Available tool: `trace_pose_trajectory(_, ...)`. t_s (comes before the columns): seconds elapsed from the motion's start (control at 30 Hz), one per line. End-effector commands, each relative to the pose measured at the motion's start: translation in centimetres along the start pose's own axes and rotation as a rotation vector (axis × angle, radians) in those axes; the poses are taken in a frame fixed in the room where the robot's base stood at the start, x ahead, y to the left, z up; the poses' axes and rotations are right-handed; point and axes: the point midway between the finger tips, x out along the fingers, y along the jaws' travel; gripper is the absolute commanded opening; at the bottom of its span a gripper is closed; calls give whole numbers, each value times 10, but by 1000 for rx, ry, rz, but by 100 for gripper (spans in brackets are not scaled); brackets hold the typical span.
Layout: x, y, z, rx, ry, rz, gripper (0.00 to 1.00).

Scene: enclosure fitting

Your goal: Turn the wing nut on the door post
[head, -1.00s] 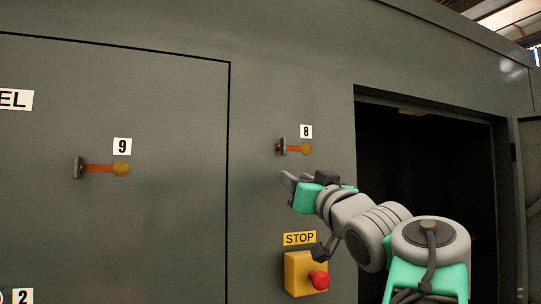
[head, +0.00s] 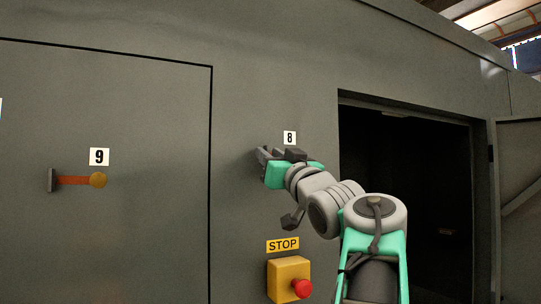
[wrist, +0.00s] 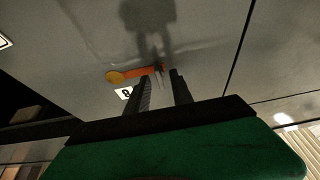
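The fitting under label 8, on the post between the closed door and the dark opening, is an orange bar (wrist: 146,71) with a yellow round knob (wrist: 115,77) in the wrist view. Its other end lies between or just beyond my fingertips; whether they touch it I cannot tell. My gripper (head: 263,156) is at this fitting and hides it in the head view. In the wrist view the two dark fingers of my gripper (wrist: 160,80) are apart, with nothing clearly clamped between them.
A similar orange lever (head: 75,180) under label 9 (head: 99,157) is on the closed door. Below my gripper is a yellow box with a red stop button (head: 301,288), under a STOP sign (head: 283,245). The dark opening (head: 405,190) and an open door (head: 520,190) are at right.

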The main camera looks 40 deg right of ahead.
Motion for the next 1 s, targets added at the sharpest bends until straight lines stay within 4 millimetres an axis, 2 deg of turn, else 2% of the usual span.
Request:
trace_pose_trajectory(0.03,0,0,0,0,0,0,22)
trace_pose_trajectory(0.3,0,0,0,1,0,-1,0)
trace_pose_trajectory(1.0,0,-1,0,47,0,17,0)
